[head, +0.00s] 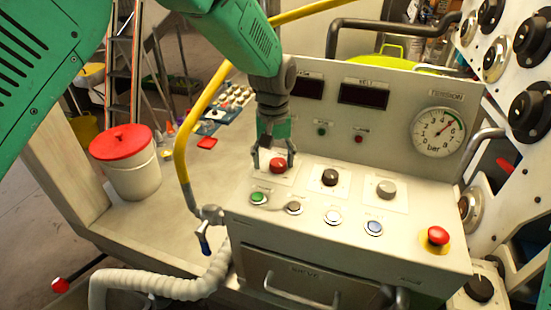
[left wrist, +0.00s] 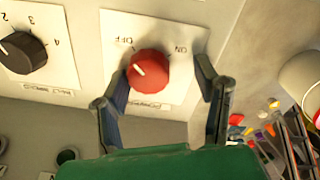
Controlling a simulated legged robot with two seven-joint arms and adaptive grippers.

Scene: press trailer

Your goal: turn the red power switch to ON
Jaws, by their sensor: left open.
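The red power switch (head: 278,165) is a round knob on a white label plate on the sloping control panel. In the left wrist view the red switch (left wrist: 148,71) has a white pointer line aimed up and left, toward the OFF mark; the ON mark is at its upper right. My left gripper (head: 273,162) is over the switch with its fingers apart. In the left wrist view the open fingers of the left gripper (left wrist: 157,90) stand on either side of the knob, with visible gaps. My right gripper is in neither view.
A black knob (head: 329,177) and a grey knob (head: 386,189) sit right of the switch. Several push buttons line the front, with a red mushroom button (head: 438,236) at the right. A yellow pipe (head: 181,150) rises left of the panel. A red-lidded bucket (head: 125,165) stands further left.

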